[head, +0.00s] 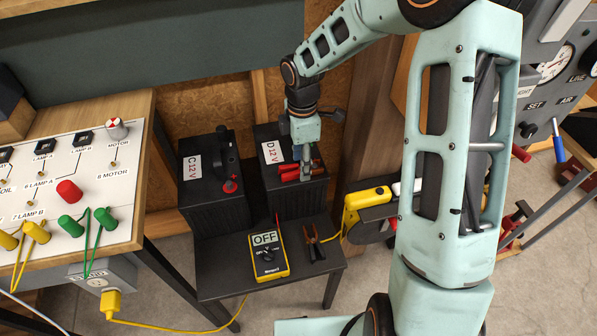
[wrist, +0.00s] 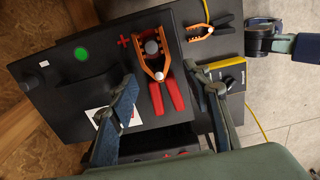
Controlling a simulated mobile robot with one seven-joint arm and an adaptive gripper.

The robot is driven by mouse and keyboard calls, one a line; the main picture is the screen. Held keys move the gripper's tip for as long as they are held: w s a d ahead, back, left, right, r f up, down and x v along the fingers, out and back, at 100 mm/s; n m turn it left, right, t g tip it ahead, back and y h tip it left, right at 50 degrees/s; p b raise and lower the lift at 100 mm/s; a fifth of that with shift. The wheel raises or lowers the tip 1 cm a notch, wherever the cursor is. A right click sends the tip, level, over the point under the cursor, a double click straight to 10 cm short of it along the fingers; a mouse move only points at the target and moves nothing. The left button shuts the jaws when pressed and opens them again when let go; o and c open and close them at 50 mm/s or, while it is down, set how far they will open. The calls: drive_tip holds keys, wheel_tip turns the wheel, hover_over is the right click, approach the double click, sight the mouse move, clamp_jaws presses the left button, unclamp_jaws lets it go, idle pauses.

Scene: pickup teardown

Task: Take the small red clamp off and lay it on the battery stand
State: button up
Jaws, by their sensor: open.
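The small red clamp (wrist: 156,72) has orange-red jaws and two red handles. In the wrist view its jaws are around the grey post beside a red plus sign on battery D. In the head view the clamp (head: 288,173) shows partly behind my gripper (head: 304,160). My gripper (wrist: 160,74) is open, with one finger on each side of the clamp and nothing held. I cannot tell how far above the clamp the fingertips are. The black battery stand (head: 222,283) carries batteries C (head: 214,205) and D (head: 297,203).
A yellow multimeter (head: 268,257) reading OFF and a black-handled clamp (head: 314,243) lie on the stand's front. Bare stand top shows around them. A switch panel (head: 100,190) is at left; a yellow-and-black device (head: 366,205) is right of the stand.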

drive_tip(key=shift+f, duration=0.45)
clamp_jaws()
drive_tip(key=shift+r, duration=0.15)
drive_tip(key=shift+r, duration=0.25)
wheel_tip(320, 180, up, 2)
drive_tip(key=shift+w+r+p, duration=0.1)
drive_tip(key=shift+r+p, duration=0.05)
drive_tip(key=shift+p, duration=0.3)
drive_tip(key=s+d+r+p, duration=0.3)
drive_tip(key=s+d+r, duration=0.1)
drive_tip(key=s+r, duration=0.6)
drive_tip(key=shift+s+d+p, duration=0.3)
drive_tip(key=shift+s+d, duration=0.1)
drive_tip(key=shift+s, duration=1.25)
